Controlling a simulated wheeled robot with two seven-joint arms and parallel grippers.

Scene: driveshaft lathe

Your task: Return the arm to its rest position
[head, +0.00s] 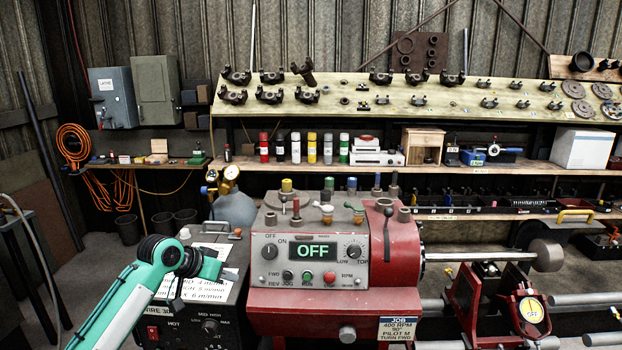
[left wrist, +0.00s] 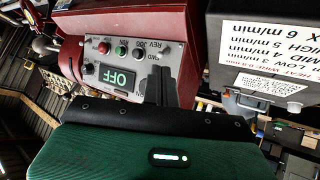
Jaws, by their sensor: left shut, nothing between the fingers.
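My left arm (head: 125,295), white and green with black joints, comes in from the lower left in the head view. In the left wrist view, which is upside down, the dark shut fingers (left wrist: 172,78) lie between the red lathe's control panel (left wrist: 125,62) and the grey box (left wrist: 262,50). They hold nothing. Whether they touch the box cannot be told. My right gripper is in neither view.
The red lathe (head: 265,315) stands right of the arm, its display reading OFF, with a shaft (head: 480,255) to its right. A gauge (head: 231,173) stands behind the box. A shelf (head: 480,165) of parts runs along the back. Open floor (head: 85,250) lies left.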

